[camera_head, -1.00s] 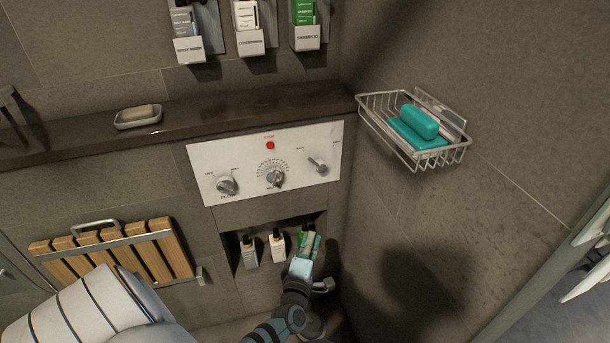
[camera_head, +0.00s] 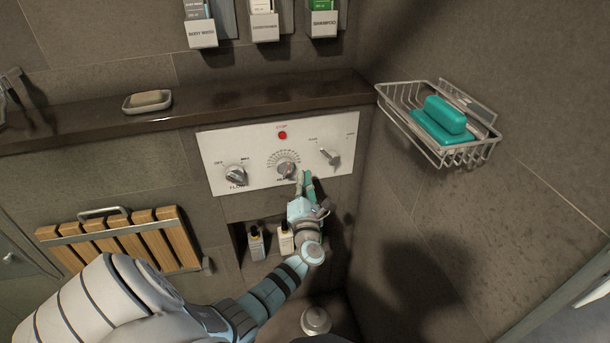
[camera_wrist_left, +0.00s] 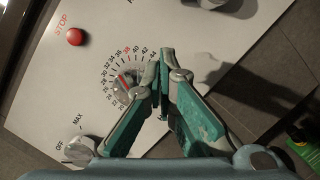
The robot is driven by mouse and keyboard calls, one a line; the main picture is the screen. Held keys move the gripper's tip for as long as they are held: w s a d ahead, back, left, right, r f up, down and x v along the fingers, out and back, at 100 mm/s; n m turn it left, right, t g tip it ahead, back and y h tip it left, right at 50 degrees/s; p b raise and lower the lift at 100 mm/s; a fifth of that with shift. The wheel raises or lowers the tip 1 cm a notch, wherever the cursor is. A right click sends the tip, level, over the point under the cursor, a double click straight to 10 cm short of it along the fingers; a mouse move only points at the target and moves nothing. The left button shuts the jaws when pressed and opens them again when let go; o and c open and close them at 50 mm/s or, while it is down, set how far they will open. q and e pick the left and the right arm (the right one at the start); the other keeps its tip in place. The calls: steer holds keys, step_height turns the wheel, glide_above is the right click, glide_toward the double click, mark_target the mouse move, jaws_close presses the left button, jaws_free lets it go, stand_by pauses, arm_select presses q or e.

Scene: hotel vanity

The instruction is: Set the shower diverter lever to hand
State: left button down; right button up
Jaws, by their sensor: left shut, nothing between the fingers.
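The diverter lever (camera_head: 331,157) is the metal lever at the right of the white control panel (camera_head: 215,158). Its arm points to the upper left in the head view; its small labels are too blurred to read. At the top edge of the left wrist view a metal part, seemingly this lever (camera_wrist_left: 212,4), is cut off. My left gripper (camera_head: 305,176) is shut and empty. Its fingertips (camera_wrist_left: 161,58) are in front of the panel, below and left of the lever, close to the middle temperature dial (camera_head: 285,169). Whether they touch the panel is not clear. My right gripper is not in view.
The flow knob (camera_head: 235,176) and red stop button (camera_head: 282,135) share the panel. A bottle niche (camera_head: 238,235) lies below, partly hidden by my arm. A wire basket (camera_head: 437,149) with teal soap juts from the right wall. A dark ledge (camera_head: 225,106) runs above.

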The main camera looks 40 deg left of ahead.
mark_target(312, 153)
arm_select(q)
steer(key=x, duration=0.3)
steer(key=shift+w+d+r, duration=0.1)
steer(key=shift+w+r, duration=0.05)
steer(key=shift+w, duration=0.1)
steer(key=shift+w+d+r, duration=0.5)
steer(key=shift+w+r, duration=0.2)
steer(key=shift+w, duration=0.2)
steer(key=shift+w+d+r, duration=0.15)
steer(key=shift+w+r, duration=0.05)
steer(key=shift+w, duration=0.1)
steer(key=shift+s+d+r, duration=0.25)
steer(key=shift+d+r, duration=0.05)
steer(key=shift+d, duration=0.05)
steer(key=shift+r+p, duration=0.15)
steer(key=shift+p, duration=0.35)
steer(key=shift+w+m+p, duration=0.1)
steer(key=shift+m+p, duration=0.25)
steer(key=shift+m, duration=0.15)
steer(key=shift+a, duration=0.1)
